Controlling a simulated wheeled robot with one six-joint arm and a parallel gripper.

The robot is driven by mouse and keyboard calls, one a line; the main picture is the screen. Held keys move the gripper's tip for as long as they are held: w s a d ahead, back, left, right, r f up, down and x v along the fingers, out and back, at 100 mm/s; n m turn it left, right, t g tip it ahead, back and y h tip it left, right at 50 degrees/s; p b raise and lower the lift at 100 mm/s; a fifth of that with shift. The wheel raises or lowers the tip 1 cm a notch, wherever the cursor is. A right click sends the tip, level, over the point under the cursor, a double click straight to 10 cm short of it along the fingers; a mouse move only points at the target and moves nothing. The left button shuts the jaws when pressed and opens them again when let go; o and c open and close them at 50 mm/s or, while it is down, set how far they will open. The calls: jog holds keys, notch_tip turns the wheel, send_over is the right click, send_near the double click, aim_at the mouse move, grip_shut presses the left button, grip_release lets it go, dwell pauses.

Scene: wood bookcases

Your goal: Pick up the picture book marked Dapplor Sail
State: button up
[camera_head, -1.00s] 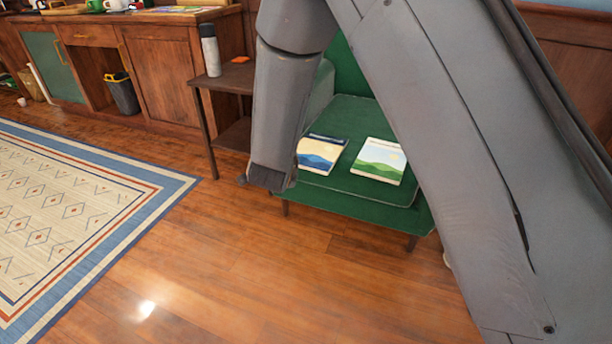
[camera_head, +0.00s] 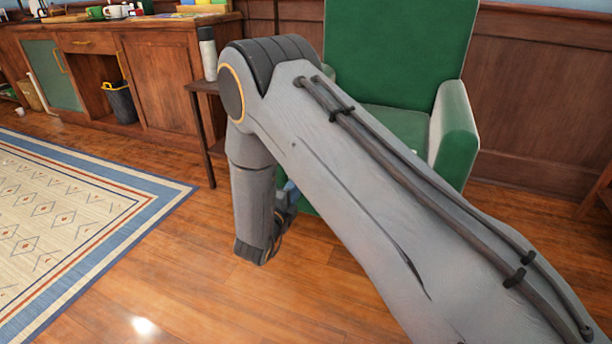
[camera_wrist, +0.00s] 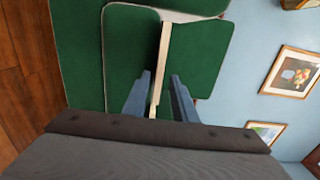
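In the wrist view, a thin pale strip (camera_wrist: 160,70), which looks like a book seen edge-on, runs between the two fingers of my gripper (camera_wrist: 160,76). The fingers are apart, with a gap on each side of the strip. I cannot read any title, and no cover shows. In the head view, my gripper (camera_head: 286,196) is low at the front of the green armchair (camera_head: 395,45), partly behind my arm. My arm hides much of the seat, and no book cover shows there now.
A dark side table (camera_head: 203,88) with a grey bottle (camera_head: 207,55) stands left of the armchair. A wooden cabinet (camera_head: 160,80) lines the wall. The patterned rug (camera_head: 60,215) lies at the left. The wood floor in front is clear.

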jog(key=shift+b+x, duration=0.75)
jog(key=shift+x, duration=2.2)
jog(key=shift+c, duration=0.3)
grip_shut()
notch_tip(320, 180, up, 3)
jog(key=shift+f+p, duration=0.2)
jog(key=shift+p, duration=0.7)
jog(key=s+a+r+p, duration=0.2)
jog(key=s+p, duration=0.2)
jog(key=s, duration=0.2)
jog(key=s+a+r+p, duration=0.2)
jog(key=s+r+p, duration=0.1)
jog(key=s+p, duration=0.2)
jog(key=shift+v, duration=1.15)
